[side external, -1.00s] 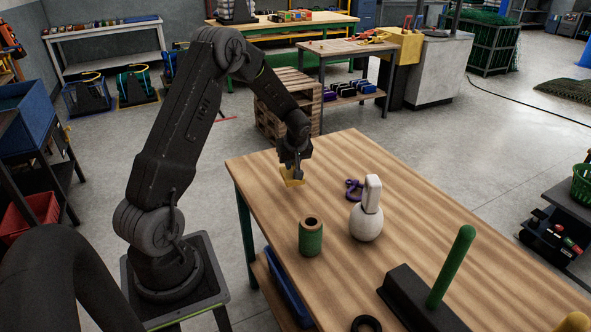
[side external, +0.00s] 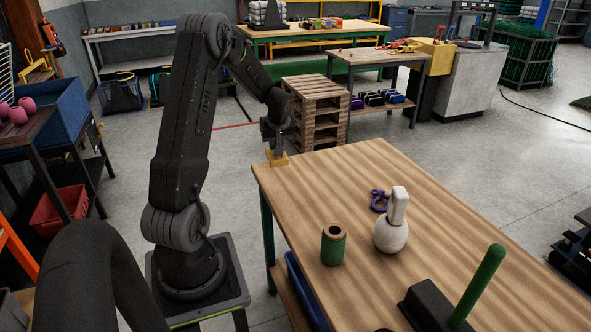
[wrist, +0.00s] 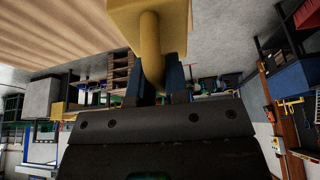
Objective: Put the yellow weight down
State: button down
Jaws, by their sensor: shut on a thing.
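The yellow weight (side external: 279,159) is a block with a rod-like handle. It is at the far left corner of the wooden table (side external: 340,185). In the wrist view the yellow weight (wrist: 148,18) fills the top middle, with its handle between the blue-grey fingers. My gripper (side external: 276,148) is shut on this handle from above. The weight appears upright, at or just above the tabletop; I cannot tell whether its underside touches the wood.
A green spool (side external: 334,246), a white kettlebell-like weight (side external: 391,233) and a purple shackle-like item (side external: 379,201) stand nearer the table's middle. A dark block with a green rod (side external: 479,284) is at the front. The table's far right part is clear.

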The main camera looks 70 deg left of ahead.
jog(key=s+a+n, duration=0.1)
jog(key=s+a, duration=0.1)
jog(key=a, duration=0.6)
jog(key=shift+w+d+f, duration=0.3)
jog(key=shift+w+f, duration=1.45)
jog(key=shift+w, duration=0.1)
jog(key=shift+w+d+f, duration=0.35)
jog(key=shift+w+f, duration=1.45)
jog(key=shift+w, duration=0.1)
jog(key=shift+w+d+f, duration=0.3)
jog(key=shift+w+f, duration=1.45)
jog(key=shift+w, duration=0.1)
jog(key=shift+f, duration=0.15)
jog(key=c, duration=1.6)
grip_release()
jog(key=shift+s+f, duration=0.1)
jog(key=shift+f, duration=0.05)
jog(key=o, duration=0.5)
